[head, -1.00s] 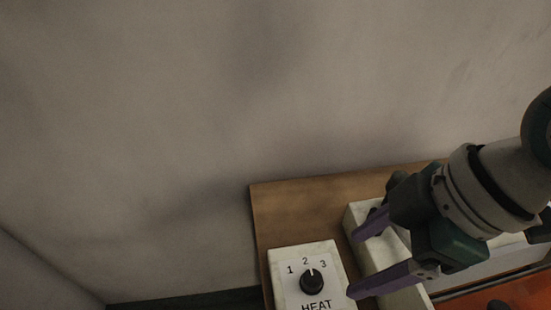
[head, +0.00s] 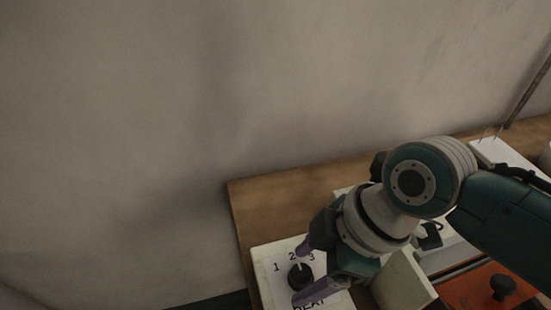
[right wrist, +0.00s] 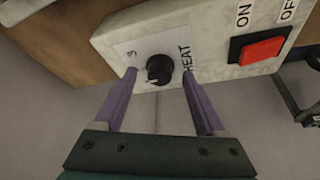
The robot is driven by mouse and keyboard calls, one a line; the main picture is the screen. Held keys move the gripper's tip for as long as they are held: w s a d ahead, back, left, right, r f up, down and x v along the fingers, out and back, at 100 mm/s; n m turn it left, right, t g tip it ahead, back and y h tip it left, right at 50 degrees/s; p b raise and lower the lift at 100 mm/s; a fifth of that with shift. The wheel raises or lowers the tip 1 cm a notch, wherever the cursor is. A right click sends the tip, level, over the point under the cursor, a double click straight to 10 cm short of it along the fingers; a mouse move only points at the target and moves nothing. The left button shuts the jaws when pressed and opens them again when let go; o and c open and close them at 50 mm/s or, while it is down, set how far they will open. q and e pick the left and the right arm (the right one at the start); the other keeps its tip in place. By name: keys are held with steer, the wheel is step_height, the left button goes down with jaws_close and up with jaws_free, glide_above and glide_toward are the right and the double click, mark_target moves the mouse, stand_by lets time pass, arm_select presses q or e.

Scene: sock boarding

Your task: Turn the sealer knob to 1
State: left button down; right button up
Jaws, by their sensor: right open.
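The black sealer knob (head: 300,276) sits on a white panel (head: 268,262) marked 1, 2, 3 and HEAT. Its white pointer line is directed up toward the 2. My right gripper (head: 303,272) is open, with its two purple fingers on either side of the knob in the head view. In the right wrist view the knob (right wrist: 160,69) shows between the spread fingertips (right wrist: 159,75), a little ahead of them. I cannot tell whether either finger touches it. My left gripper is not in view.
A red switch (right wrist: 263,50) marked ON and OFF is beside the knob panel in the right wrist view. An orange plate (head: 481,290) with a black knob (head: 503,287) lies to the right. The wooden tabletop (head: 270,207) meets a bare wall behind.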

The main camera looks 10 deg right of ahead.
steer(key=shift+c, duration=0.3)
jaws_close()
stand_by(0.5)
steer(key=n+b, duration=0.1)
steer(key=n, duration=0.1)
steer(key=n+g+b, duration=0.1)
steer(key=n, duration=0.1)
steer(key=shift+w+f+g, duration=0.15)
steer(key=shift+w+g, duration=0.05)
steer(key=shift+g, duration=0.1)
steer(key=shift+n+g+b, duration=0.9)
steer(key=shift+n+b, duration=0.7)
steer(key=shift+n, duration=0.8)
steer(key=shift+o, duration=0.3)
jaws_free()
